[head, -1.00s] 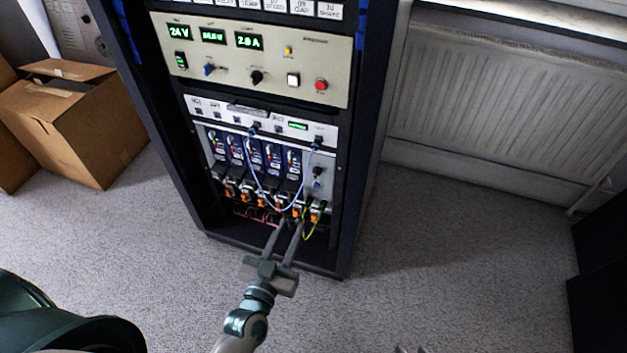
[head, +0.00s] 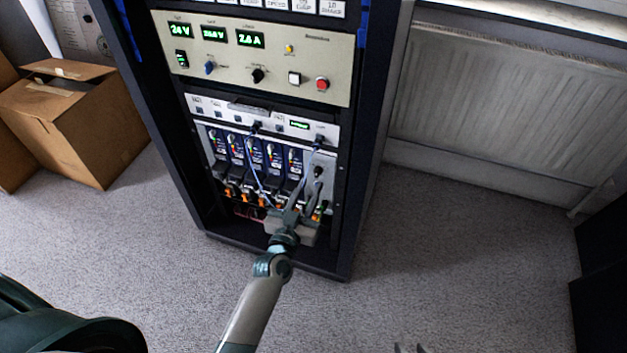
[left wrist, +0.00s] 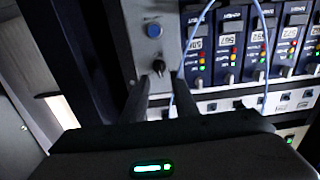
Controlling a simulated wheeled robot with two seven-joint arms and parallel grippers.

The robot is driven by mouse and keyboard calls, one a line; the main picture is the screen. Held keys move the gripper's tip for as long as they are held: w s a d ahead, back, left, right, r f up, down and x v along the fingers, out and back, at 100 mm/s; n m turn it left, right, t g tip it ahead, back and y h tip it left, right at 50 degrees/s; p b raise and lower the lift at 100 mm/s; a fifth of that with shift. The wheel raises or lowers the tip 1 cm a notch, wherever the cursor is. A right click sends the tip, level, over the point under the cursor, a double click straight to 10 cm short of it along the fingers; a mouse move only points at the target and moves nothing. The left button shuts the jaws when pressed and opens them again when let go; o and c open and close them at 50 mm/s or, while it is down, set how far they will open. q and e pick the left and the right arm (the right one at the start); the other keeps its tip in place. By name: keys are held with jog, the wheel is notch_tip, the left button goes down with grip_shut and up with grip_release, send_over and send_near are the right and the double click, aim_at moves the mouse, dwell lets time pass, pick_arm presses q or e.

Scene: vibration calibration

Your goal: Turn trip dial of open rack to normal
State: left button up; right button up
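The open rack (head: 372,150) stands ahead with its front facing me. Its trip dial, a small black knob (left wrist: 158,68), sits on a light grey panel beside a blue button (left wrist: 154,31) in the left wrist view. In the head view the dial (head: 318,172) is near the panel's right edge. My left gripper (head: 304,180) is open, its fingers pointing at the panel. In the left wrist view its fingertips (left wrist: 160,82) are either side of the dial's line, just short of it; contact is not visible.
A panel with green displays (head: 250,39) is above. Cardboard boxes (head: 75,125) stand left, a radiator (head: 490,110) right. Carpet is clear in front.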

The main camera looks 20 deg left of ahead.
aim_at(316, 174)
pick_arm(q)
jog(key=shift+w, duration=1.9)
grip_shut()
